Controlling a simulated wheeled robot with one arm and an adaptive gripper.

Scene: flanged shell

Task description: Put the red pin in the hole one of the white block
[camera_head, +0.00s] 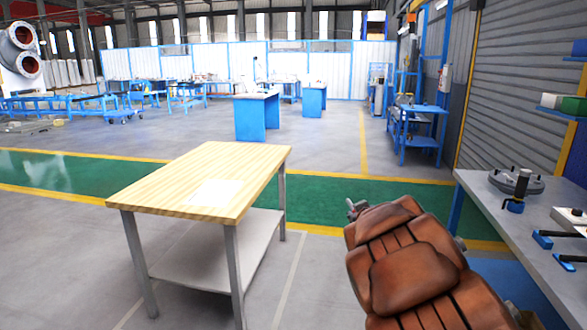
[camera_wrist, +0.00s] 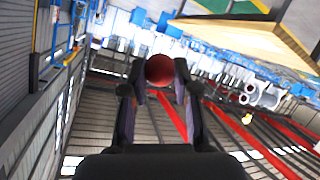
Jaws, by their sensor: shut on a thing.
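In the wrist view, the red pin (camera_wrist: 159,70) shows as a round red end between the two dark fingertips of my gripper (camera_wrist: 160,80), which is shut on it. The pin's length is hidden behind that end. A pale, flat white shape (camera_head: 213,192) lies on the wooden tabletop in the head view; it is too washed out to tell whether it is the white block, and no holes show. My brown arm fills the lower right of the head view, away from the wooden table, and mostly hides the gripper there.
The wooden table (camera_head: 165,182) stands left of my arm, its top otherwise bare, with a grey lower shelf (camera_head: 200,262). A grey workbench (camera_head: 490,205) at the right holds a round dark fixture (camera_head: 517,184) and blue-handled tools.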

